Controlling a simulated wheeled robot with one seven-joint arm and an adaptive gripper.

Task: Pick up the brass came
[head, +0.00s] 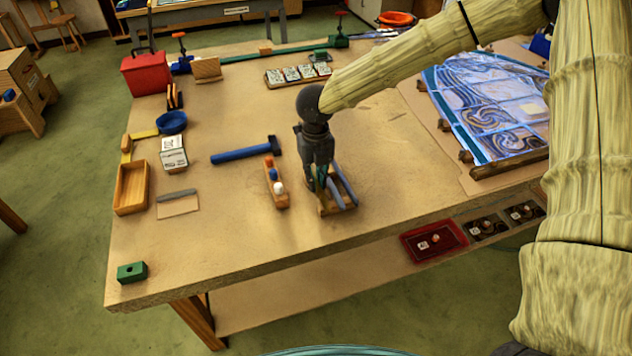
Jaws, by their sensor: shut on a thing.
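My gripper (321,184) points down over a small wooden rack (336,208) near the front edge of the workbench. It is shut on a thin strip between its fingers, which I take to be the brass came. The fingers hide most of it, and its colour is hard to make out. I cannot tell whether it is clear of the rack. A blue-grey strip (345,187) lies slanted in the rack just right of the fingers.
A wooden block with small knobs (276,186) and a blue-handled hammer (243,153) lie left of the gripper. The leaded panel (492,110) lies to the right. A wooden tray (131,188) and a green block (132,271) are far left. The front middle of the bench is clear.

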